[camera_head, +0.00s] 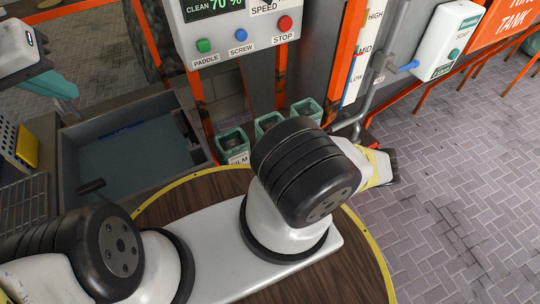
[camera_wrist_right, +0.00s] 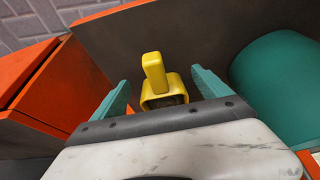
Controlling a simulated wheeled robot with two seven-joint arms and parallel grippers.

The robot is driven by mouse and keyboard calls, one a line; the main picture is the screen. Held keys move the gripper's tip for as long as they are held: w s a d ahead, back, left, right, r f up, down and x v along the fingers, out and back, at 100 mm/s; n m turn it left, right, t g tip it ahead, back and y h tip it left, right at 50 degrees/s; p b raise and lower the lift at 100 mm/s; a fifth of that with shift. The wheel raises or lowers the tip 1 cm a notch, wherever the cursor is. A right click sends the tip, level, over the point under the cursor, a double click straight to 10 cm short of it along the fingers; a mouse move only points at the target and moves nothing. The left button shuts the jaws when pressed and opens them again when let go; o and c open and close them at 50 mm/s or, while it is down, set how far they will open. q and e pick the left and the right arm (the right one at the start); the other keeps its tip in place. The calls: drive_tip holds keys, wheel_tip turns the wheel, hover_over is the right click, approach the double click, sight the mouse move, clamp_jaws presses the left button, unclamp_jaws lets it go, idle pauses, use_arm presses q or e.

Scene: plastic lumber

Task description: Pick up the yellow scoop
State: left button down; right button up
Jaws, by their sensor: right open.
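In the right wrist view, the yellow scoop (camera_wrist_right: 163,91) stands against a dark panel, its handle pointing up and its hollow body facing me. My right gripper (camera_wrist_right: 160,80) is open, with one teal finger on each side of the scoop and visible gaps between. In the head view, my left gripper (camera_head: 62,84) is at the upper left, away from the scoop. Its teal fingers overlap, so I cannot tell their opening. I cannot make out my right gripper's fingers or the scoop in the head view.
In the right wrist view, a teal round container (camera_wrist_right: 280,90) stands close on the right and an orange box-like part (camera_wrist_right: 40,85) on the left. In the head view, a grey basin (camera_head: 130,147), green bins (camera_head: 233,142) and a control panel (camera_head: 245,30) stand beyond the round table (camera_head: 185,200).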

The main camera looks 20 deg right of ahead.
drive_tip(key=shift+f, duration=0.15)
drive_tip(key=c, duration=1.5)
drive_tip(key=shift+c, duration=0.2)
